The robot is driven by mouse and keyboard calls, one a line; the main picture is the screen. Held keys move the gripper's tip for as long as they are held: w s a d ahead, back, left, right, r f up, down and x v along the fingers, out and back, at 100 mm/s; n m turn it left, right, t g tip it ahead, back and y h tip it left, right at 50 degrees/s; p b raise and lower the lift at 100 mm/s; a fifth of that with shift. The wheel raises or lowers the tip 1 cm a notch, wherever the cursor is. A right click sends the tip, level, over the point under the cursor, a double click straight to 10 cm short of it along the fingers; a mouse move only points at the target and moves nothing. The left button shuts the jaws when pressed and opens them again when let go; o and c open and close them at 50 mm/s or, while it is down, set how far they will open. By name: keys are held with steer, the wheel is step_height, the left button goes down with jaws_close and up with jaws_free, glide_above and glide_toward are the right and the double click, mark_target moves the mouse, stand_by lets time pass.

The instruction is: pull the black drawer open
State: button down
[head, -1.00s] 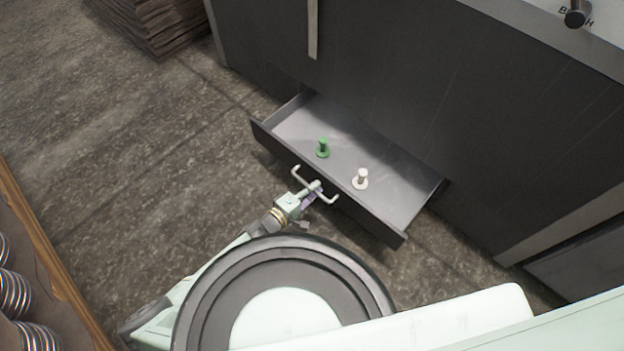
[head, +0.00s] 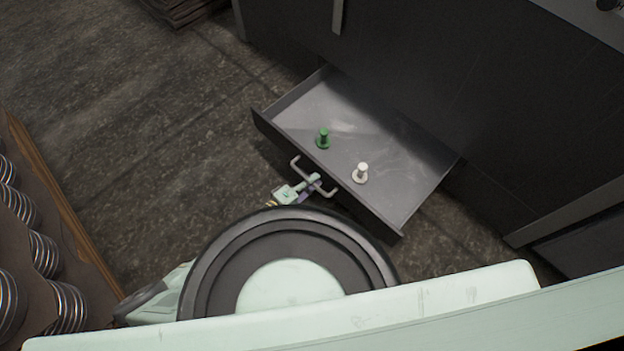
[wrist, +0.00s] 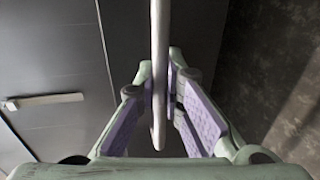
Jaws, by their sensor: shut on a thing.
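The black drawer (head: 262,117) is pulled well out from the dark cabinet front in the head view. Its light bar handle (head: 327,192) is on its front face. In the wrist view the handle (wrist: 159,60) runs upright between the purple-padded fingers of my gripper (wrist: 162,92). Inside the drawer stand a green peg-like piece (head: 323,139) and a white one (head: 360,173), both upright near the front.
The dark cabinet (head: 420,60) rises behind the drawer. A wooden-edged rack (head: 60,215) with several shiny ringed items stands at the left. Dark stacked slabs (head: 178,10) lie at the upper left. The floor left of the drawer is clear.

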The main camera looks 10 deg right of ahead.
steer(key=c, duration=1.7)
jaws_free()
steer(key=v, duration=1.2)
